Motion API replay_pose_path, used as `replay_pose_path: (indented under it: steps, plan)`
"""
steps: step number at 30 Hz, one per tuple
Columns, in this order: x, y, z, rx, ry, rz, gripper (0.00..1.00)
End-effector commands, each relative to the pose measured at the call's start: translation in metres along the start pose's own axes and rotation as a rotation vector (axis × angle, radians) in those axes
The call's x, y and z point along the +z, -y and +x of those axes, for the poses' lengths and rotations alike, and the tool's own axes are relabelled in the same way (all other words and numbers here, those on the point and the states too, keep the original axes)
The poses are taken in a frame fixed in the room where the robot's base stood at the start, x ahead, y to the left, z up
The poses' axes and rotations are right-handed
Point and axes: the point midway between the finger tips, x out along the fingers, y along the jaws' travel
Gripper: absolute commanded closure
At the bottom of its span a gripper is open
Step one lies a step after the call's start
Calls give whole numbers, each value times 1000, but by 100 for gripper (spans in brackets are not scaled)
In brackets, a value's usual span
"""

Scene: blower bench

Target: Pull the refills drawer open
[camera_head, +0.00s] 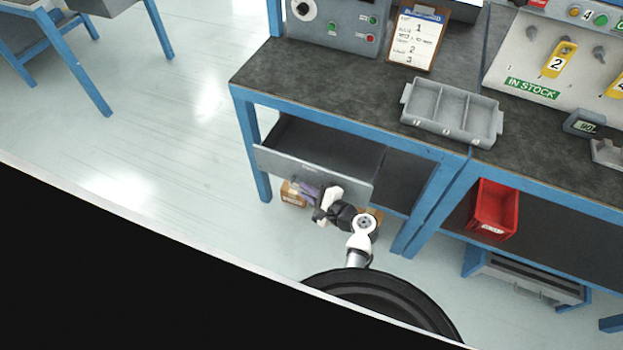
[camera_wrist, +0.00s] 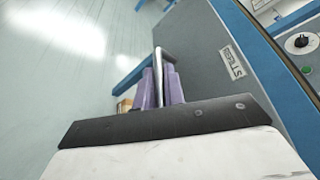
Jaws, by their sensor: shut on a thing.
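The grey drawer (camera_head: 278,160) under the bench stands pulled out, and its dark, empty-looking inside shows from above. In the wrist view its grey front (camera_wrist: 205,45) carries a small label (camera_wrist: 232,62), too cut off and tilted to read fully. A metal bar handle (camera_wrist: 158,58) stands off that front. My gripper (camera_head: 308,191) is at the outside of the drawer front, below its top edge. In the wrist view its purple fingers (camera_wrist: 161,88) are shut on the handle, one on each side. The fingers hide part of the handle.
A cardboard box (camera_head: 291,195) is on the floor below the drawer. The blue bench leg (camera_head: 424,212) stands to the right, with a red bin (camera_head: 494,210) beyond it. A grey divided tray (camera_head: 452,112) sits on the bench top. The floor to the left is clear.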

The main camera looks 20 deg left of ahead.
Motion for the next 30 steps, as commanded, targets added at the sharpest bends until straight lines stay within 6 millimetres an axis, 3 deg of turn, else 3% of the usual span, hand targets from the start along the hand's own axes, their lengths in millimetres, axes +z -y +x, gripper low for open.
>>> replay_pose_path:
  steps: [6,18,19,24,30]
  plan:
    - [15,-10,-7,-1,-1,0,100]
    - [17,-12,-8,-1,-1,-1,100]
    - [16,-12,-8,-1,-1,-1,88]
    - [17,-12,-7,-1,-1,-1,67]
    - [17,-12,-7,-1,-1,0,67]
